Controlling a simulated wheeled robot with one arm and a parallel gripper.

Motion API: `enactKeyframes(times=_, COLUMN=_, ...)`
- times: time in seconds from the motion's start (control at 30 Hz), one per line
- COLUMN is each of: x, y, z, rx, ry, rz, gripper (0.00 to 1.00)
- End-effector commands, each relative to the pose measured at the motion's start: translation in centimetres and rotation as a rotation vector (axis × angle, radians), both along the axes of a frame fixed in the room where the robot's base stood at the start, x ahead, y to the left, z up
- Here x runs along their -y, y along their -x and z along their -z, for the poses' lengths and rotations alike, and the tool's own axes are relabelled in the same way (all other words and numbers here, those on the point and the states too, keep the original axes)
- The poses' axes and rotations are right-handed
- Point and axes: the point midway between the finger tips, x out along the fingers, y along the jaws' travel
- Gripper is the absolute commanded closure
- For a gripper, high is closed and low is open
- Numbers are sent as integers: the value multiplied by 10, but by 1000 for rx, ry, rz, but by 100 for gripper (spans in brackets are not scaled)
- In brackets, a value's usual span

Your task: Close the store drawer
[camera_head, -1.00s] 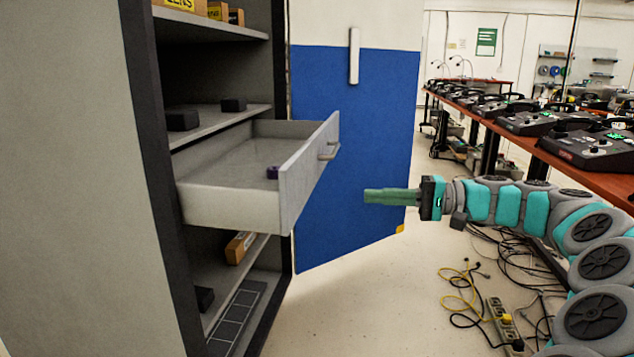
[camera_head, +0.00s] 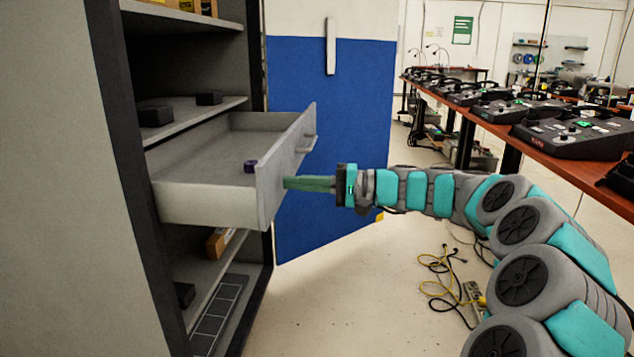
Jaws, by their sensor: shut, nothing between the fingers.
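The store drawer (camera_head: 195,200) is a grey drawer pulled well out of the grey cabinet at the left. Its front panel (camera_head: 273,185) faces right and carries a bar handle (camera_head: 306,144). A small purple object (camera_head: 250,166) lies inside it near the front. My gripper (camera_head: 287,183) is shut and empty, pointing left, with its green fingertips at the outer face of the front panel, below the handle. I cannot tell whether they touch the panel.
The cabinet's blue and white door (camera_head: 335,120) stands open behind the drawer. Shelves above and below hold dark blocks (camera_head: 156,115) and a small orange box (camera_head: 220,240). A red-brown bench (camera_head: 560,148) with phone consoles runs along the right. Cables (camera_head: 440,275) lie on the floor.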

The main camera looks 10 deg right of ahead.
Motion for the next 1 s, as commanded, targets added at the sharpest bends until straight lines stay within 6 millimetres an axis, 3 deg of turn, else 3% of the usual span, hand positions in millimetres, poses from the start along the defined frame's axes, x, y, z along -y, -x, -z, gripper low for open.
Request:
enactKeyframes(times=0.67, x=-15, y=-4, z=0, rx=-1, ry=0, rz=-2, gripper=100)
enactKeyframes(times=0.83, x=-38, y=-12, z=1, rx=0, ry=1, rz=-2, gripper=100)
enactKeyframes(times=1.0, x=-77, y=-23, z=2, rx=-1, ry=2, rz=-5, gripper=100)
